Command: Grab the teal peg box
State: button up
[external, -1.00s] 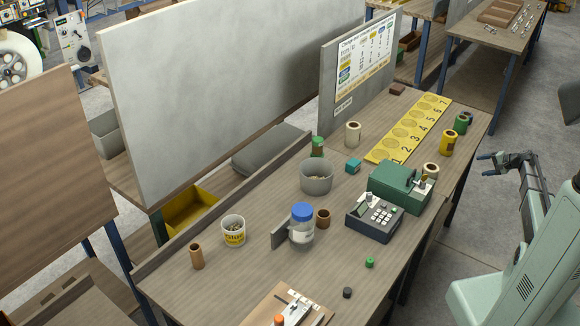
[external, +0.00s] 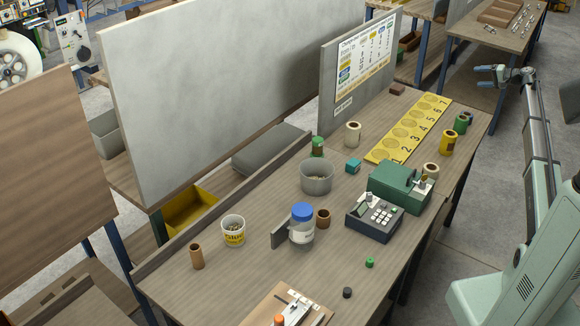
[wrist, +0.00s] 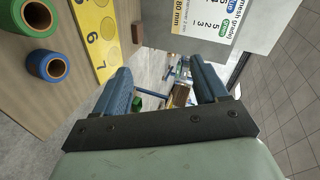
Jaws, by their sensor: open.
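A small teal box (external: 353,166) sits on the wooden workbench (external: 195,297), between the grey pot and the yellow numbered strip. It looks like a small cube with a teal top, and it does not show in the wrist view. My gripper (external: 481,76) is raised beyond the far right end of the bench, well away from the teal box. It is open and empty; in the wrist view its two blue fingers (wrist: 160,80) stand apart with nothing between them.
A chart panel (external: 357,75) rises behind.

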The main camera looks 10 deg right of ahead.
jog(key=a+f+g, duration=0.3)
jog(key=a+g, duration=0.1)
jog(key=a, duration=1.5)
jog(key=m+g+h, duration=0.3)
jog(key=g+h, duration=0.4)
jog(key=h, duration=0.2)
send_over(354, 162)
jog(key=f, duration=1.1)
jog(key=shift+s+a, duration=0.1)
jog(key=shift+a, duration=0.15)
jog(key=shift+d+f, duration=0.2)
jog(key=shift+f, duration=2.65)
jog(key=c, duration=1.1)
